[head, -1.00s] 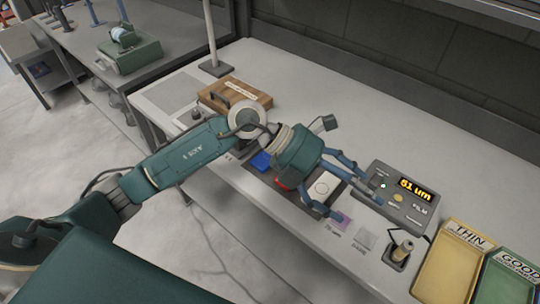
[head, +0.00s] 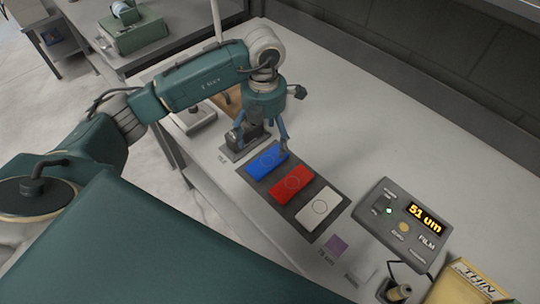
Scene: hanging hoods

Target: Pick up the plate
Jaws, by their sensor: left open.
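Three plates lie side by side on a dark mat (head: 335,213): a blue plate (head: 264,163), a red plate (head: 291,185) and a white plate (head: 319,208). My left gripper (head: 262,149) points down at the far-left end of the row, by the blue plate. Its fingers are spread and empty. One fingertip overlaps the blue plate's right end in the picture; I cannot tell whether it touches. My right gripper is not in view.
A grey film gauge (head: 402,223) reading "51 um" stands right of the mat. A dark device (head: 238,153) stands close behind the gripper. The bench behind the plates is clear.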

